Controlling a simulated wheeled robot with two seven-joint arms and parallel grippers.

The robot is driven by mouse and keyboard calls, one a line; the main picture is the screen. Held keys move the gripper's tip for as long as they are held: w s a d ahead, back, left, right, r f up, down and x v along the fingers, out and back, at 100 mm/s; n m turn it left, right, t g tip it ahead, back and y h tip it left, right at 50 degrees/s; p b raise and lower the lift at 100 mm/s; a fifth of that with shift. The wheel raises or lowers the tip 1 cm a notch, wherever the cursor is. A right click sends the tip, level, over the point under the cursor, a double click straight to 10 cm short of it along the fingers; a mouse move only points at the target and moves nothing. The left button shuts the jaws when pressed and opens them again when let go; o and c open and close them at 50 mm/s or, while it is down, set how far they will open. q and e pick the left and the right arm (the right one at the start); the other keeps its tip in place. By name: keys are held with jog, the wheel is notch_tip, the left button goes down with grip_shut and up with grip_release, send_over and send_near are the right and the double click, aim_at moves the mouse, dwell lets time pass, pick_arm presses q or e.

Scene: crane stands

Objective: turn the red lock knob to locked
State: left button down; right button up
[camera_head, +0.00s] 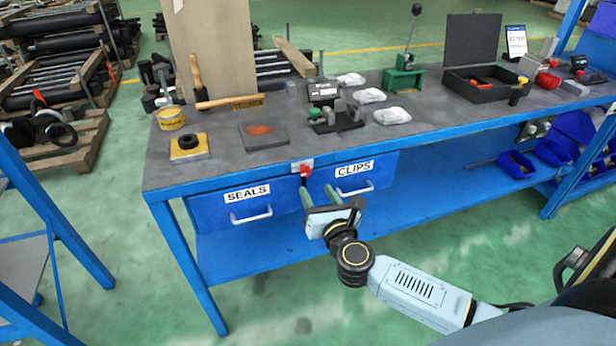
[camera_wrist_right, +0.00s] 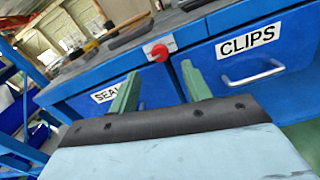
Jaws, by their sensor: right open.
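The red lock knob (camera_head: 305,171) sits on a small pale plate at the front edge of the workbench, above and between the SEALS drawer (camera_head: 215,208) and the CLIPS drawer (camera_head: 385,170). In the right wrist view the knob (camera_wrist_right: 160,53) shows ahead, beyond the fingers. My right gripper (camera_head: 332,194) is open and empty in front of the drawers, a little below and right of the knob. Its green fingers (camera_wrist_right: 158,84) are apart, with nothing between them; contact with the drawer fronts cannot be told. Both drawers look shut. My left gripper is not in view.
The blue workbench (camera_head: 225,118) carries a hammer (camera_head: 200,80), a yellow tin (camera_head: 171,118), a green press (camera_head: 403,75) and a black open case (camera_head: 485,85). Blue bins (camera_head: 516,163) stand on the lower shelf at the right. Green floor (camera_head: 140,255) is clear before the bench.

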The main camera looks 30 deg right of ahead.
aim_at(306, 173)
jog(key=x, duration=0.5)
jog(key=shift+w+f+b, duration=0.1)
jog(key=shift+w+b, duration=0.25)
jog(key=shift+w, duration=0.05)
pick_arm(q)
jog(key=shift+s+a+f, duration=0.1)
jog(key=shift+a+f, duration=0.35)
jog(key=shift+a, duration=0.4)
pick_arm(e)
jog(key=shift+x, duration=0.75)
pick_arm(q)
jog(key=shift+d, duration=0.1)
pick_arm(e)
jog(key=c, duration=1)
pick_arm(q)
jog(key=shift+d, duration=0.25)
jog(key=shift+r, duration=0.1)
